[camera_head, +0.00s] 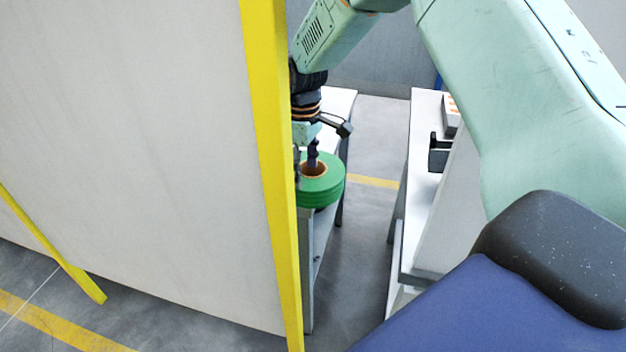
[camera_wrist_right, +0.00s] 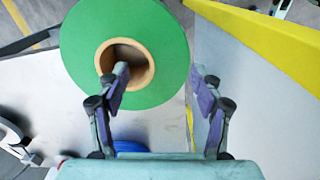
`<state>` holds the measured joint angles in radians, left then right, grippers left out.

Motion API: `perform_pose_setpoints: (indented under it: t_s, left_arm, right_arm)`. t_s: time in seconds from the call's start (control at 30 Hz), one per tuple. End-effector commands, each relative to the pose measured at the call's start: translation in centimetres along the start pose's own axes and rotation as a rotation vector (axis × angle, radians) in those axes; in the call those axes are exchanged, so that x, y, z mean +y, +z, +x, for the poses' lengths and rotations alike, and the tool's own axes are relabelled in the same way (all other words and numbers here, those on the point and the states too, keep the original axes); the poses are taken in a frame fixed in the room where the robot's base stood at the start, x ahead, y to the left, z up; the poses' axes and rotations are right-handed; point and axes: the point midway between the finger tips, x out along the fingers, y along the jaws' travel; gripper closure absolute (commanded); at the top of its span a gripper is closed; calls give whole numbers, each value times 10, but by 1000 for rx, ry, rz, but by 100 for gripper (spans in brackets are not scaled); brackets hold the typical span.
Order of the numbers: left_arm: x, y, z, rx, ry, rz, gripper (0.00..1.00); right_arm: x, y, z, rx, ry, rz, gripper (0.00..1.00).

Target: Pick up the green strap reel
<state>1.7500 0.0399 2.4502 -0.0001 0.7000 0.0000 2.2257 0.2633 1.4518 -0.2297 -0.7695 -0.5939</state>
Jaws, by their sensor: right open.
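The green strap reel (camera_head: 322,190) lies flat on a narrow white table, partly hidden by the yellow-edged panel. In the right wrist view the reel (camera_wrist_right: 85,45) shows its tan core and open center hole. My right gripper (camera_head: 306,160) is over the reel, pointing down. I cannot tell how deep the fingers reach. My left gripper is not in view.
A large grey panel (camera_head: 130,150) with a yellow edge post (camera_head: 272,180) stands close on the left of the reel. The white table (camera_head: 340,105) carries the reel. Another white table (camera_head: 425,125) stands to the right, with floor between. A blue object (camera_wrist_right: 130,147) shows below the reel.

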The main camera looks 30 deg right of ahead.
Motion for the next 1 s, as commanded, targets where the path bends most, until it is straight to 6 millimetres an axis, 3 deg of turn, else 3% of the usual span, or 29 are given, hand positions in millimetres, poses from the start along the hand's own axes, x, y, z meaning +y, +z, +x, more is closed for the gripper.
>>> perform_pose_setpoints:
  t_s: [0.3, 0.57, 1.0]
  left_arm:
    - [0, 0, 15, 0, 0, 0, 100]
    - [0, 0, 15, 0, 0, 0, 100]
    - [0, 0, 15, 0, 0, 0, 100]
  right_arm:
    - [-8, 1, 44, -2, -1, 0, 34]
    - [-7, 1, 48, -1, 0, 0, 34]
    - [-7, 1, 48, -1, 0, 0, 70]
